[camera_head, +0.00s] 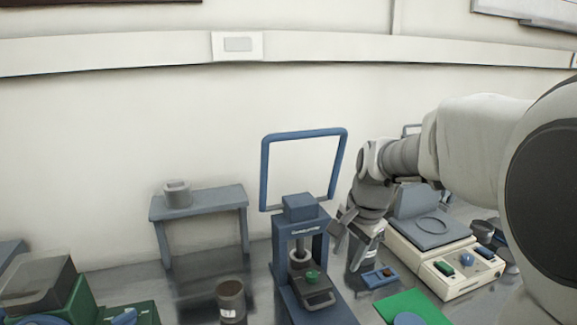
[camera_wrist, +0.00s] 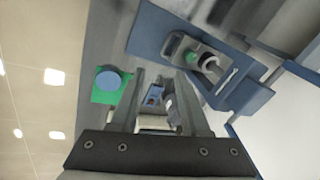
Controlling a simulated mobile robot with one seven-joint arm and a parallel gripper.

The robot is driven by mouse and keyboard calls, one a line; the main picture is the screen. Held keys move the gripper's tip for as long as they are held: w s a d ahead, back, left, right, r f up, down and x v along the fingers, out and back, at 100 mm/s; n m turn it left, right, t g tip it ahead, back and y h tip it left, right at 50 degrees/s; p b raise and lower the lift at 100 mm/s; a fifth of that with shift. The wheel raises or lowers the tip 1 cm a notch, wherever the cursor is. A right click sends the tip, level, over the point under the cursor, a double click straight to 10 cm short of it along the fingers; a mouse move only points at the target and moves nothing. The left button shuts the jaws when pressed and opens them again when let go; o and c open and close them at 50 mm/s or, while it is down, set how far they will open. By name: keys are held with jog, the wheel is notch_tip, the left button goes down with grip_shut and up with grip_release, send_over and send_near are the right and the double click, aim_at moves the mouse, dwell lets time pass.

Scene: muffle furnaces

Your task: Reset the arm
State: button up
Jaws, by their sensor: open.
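My arm reaches in from the right in the head view. My gripper (camera_head: 352,246) hangs beside the blue press, on its right, with the fingers apart. In the wrist view my gripper (camera_wrist: 158,98) shows two spread fingers with nothing held between them. The blue press (camera_head: 300,235) has a tall loop handle and a small green-topped part on its lower plate. The press also shows in the wrist view (camera_wrist: 235,95), at upper right. I cannot tell the exact gap between my fingers and the press.
A small blue block (camera_head: 379,277) and a green mat (camera_head: 413,307) lie below my gripper. A cream device (camera_head: 442,262) with a grey top stands at right. A small grey table (camera_head: 198,203) bears a grey pot (camera_head: 177,193). A brown cup (camera_head: 231,300) stands in front.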

jog(key=s+r+n+t, duration=0.1)
jog(key=s+n, duration=0.4)
jog(key=s, duration=0.5)
jog(key=s+r+n+t+h, duration=0.1)
jog(key=s+r+n, duration=0.2)
jog(key=s, duration=0.8)
jog(key=n+p, duration=0.1)
jog(key=n, duration=0.1)
jog(key=shift+s+d+r+n+t, duration=0.3)
jog(key=shift+d+r, duration=0.1)
